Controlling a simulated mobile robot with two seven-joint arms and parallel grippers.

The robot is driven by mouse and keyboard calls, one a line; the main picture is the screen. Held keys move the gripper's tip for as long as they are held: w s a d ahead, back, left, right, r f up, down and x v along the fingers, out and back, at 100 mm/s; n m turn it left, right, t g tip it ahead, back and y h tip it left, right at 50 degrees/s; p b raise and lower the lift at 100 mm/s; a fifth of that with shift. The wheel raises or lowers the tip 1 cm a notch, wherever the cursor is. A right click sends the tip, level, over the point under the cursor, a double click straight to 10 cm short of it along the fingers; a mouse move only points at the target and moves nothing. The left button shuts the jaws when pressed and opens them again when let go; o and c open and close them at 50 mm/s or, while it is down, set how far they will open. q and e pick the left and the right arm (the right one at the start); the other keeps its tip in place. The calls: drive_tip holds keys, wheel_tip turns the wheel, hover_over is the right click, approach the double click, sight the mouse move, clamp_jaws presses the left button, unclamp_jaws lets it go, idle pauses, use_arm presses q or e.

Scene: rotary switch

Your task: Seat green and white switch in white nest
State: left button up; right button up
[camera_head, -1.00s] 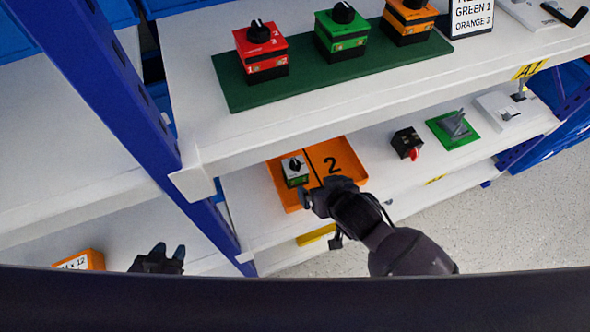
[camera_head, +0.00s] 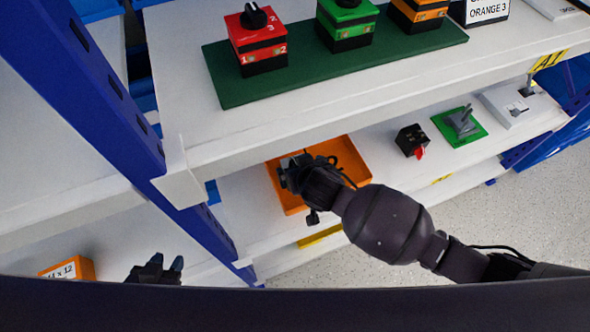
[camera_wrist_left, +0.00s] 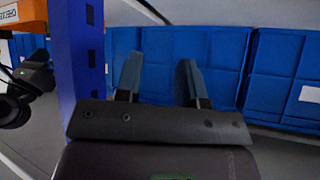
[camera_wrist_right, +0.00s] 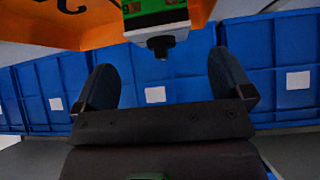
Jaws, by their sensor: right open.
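The green and white switch (camera_wrist_right: 156,14) shows at the top of the right wrist view, its black knob pointing toward my right gripper. It is in the orange tray (camera_head: 357,163) on the lower shelf, and in the head view my right gripper mostly hides it. My right gripper (camera_wrist_right: 163,88) is open, its fingers apart, with the switch beyond the gap and no visible grip on it. My left gripper (camera_head: 164,264) is open and empty at the lower left, and its spread fingers also show in the left wrist view (camera_wrist_left: 160,82). I cannot pick out the white nest with certainty.
On the upper shelf, red (camera_head: 256,42), green (camera_head: 346,22) and orange (camera_head: 414,14) switches stand on a green mat (camera_head: 235,88). The lower shelf holds a black box with a red lever (camera_head: 412,141), a green plate (camera_head: 459,127) and a white plate (camera_head: 508,106). A blue post (camera_head: 85,82) stands left.

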sight(295, 163)
drive_tip(key=b+x, duration=0.2)
drive_tip(key=x, duration=0.2)
drive_tip(key=shift+w+a+f, duration=0.15)
drive_tip(key=shift+f, duration=0.05)
drive_tip(key=shift+w+a+f, duration=0.15)
drive_tip(key=shift+w, duration=0.2)
use_arm(q)
drive_tip(key=shift+s+a+f, duration=0.1)
drive_tip(key=shift+s+f, duration=0.1)
drive_tip(key=shift+f, duration=0.3)
drive_tip(key=shift+s+a+f, duration=0.1)
drive_tip(key=shift+s+f, duration=0.05)
drive_tip(key=shift+f, duration=0.35)
use_arm(e)
drive_tip(key=shift+c, duration=0.5)
use_arm(q)
drive_tip(key=shift+d, duration=0.1)
use_arm(e)
drive_tip(key=c, duration=1)
